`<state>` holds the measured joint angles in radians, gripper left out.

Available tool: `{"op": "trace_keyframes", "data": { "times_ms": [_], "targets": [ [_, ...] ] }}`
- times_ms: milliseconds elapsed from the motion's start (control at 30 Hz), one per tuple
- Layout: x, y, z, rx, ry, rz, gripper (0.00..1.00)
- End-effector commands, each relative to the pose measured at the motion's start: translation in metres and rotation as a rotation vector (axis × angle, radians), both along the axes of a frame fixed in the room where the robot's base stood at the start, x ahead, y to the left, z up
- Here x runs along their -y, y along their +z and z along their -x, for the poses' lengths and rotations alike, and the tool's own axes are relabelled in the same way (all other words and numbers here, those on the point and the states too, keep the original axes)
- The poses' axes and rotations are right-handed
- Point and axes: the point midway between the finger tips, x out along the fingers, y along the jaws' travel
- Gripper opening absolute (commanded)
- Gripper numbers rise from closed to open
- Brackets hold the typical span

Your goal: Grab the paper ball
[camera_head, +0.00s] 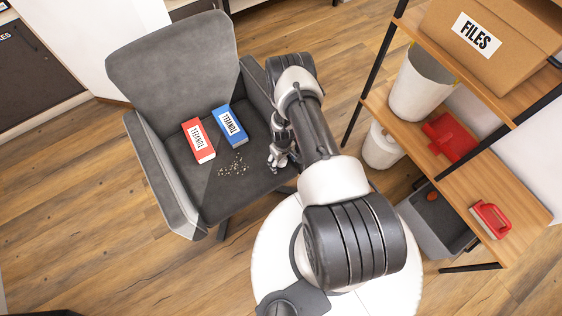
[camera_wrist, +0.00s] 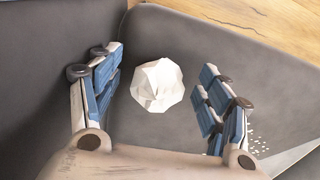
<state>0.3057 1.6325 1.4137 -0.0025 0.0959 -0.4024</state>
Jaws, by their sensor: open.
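A crumpled white paper ball (camera_wrist: 158,85) lies on the dark grey seat in the wrist view, between the two blue-padded fingers of my gripper (camera_wrist: 157,90). The fingers are spread wide, one on each side of the ball, with a gap to it on both sides. In the head view my gripper (camera_head: 281,160) is low over the right side of the grey armchair (camera_head: 172,62) seat. The paper ball cannot be made out clearly there, being hidden by my gripper and arm.
A red box (camera_head: 198,141) and a blue box (camera_head: 230,126) lie on the seat, with scattered crumbs (camera_head: 234,168) in front. A wooden shelf (camera_head: 385,108) at right holds a white bin (camera_head: 421,88), a red dustpan (camera_head: 449,137) and a red brush (camera_head: 490,218). A grey bin (camera_head: 412,213) stands below.

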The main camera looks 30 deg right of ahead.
Motion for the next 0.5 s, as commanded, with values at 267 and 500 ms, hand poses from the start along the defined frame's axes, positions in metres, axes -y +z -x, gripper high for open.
{"op": "trace_keyframes", "data": {
  "times_ms": [267, 500],
  "targets": [
    [0.0001, 0.0017, -0.0004, 0.001, 0.0, 0.0, 0.6],
    [0.0001, 0.0017, -0.0004, 0.001, 0.0, 0.0, 0.44]
  ]
}}
